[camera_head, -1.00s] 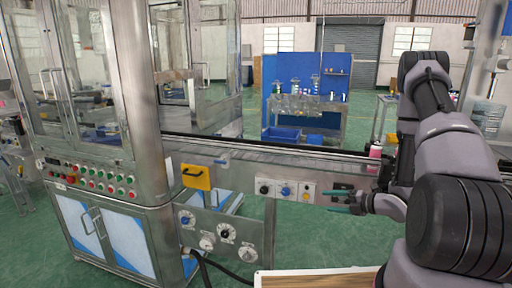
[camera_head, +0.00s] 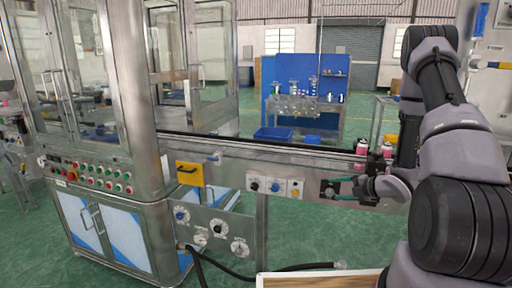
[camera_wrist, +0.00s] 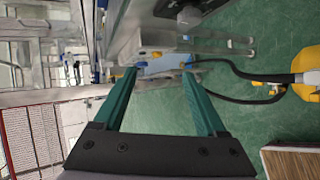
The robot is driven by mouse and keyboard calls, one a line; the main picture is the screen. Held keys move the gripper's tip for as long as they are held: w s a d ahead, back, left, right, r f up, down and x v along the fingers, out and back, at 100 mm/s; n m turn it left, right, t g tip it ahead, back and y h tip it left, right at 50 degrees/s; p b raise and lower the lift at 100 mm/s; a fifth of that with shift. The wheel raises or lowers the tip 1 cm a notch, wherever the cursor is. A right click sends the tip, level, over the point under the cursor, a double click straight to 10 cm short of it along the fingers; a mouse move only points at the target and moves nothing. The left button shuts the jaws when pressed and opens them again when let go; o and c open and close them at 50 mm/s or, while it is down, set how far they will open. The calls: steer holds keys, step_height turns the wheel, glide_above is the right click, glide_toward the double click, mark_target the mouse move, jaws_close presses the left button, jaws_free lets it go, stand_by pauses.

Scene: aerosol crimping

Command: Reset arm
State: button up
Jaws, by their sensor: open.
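My gripper (camera_head: 338,191) is at the right in the head view, low in front of the conveyor's side. Its two teal fingers point left toward the machine. In the wrist view my gripper (camera_wrist: 158,82) shows both fingers apart with nothing between them. My arm reaches down from the upper right and bends back to the gripper.
A crimping machine (camera_head: 150,185) with a button panel (camera_head: 95,178) stands at the left. The conveyor (camera_head: 290,152) runs right from it, with pink bottles (camera_head: 362,147) near my arm. A wooden-topped surface (camera_head: 320,280) is below. A black hose (camera_head: 290,268) lies on the green floor.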

steer(key=d+r+m+h, duration=0.35)
steer(key=r+m, duration=0.45)
steer(key=r, duration=0.5)
steer(key=d+r+m+h, duration=0.2)
steer(key=r+m+h, duration=0.45)
steer(key=r, duration=0.65)
steer(key=s+a+r+m+g+y, duration=0.1)
steer(key=s+a+r+m, duration=0.3)
steer(key=s, duration=0.5)
steer(key=s+a+r+m+y, duration=0.1)
steer(key=s+a+r+m, duration=0.2)
steer(key=s+m, duration=0.4)
steer(key=s+a+r+m+g+y, duration=0.1)
steer(key=s+a+r+m, duration=0.3)
steer(key=s, duration=0.7)
steer(key=shift+s+a+r+m+g+y, duration=0.15)
steer(key=shift+a+r+m+g+y, duration=0.3)
steer(key=shift+r+m, duration=0.3)
steer(key=shift+d, duration=0.1)
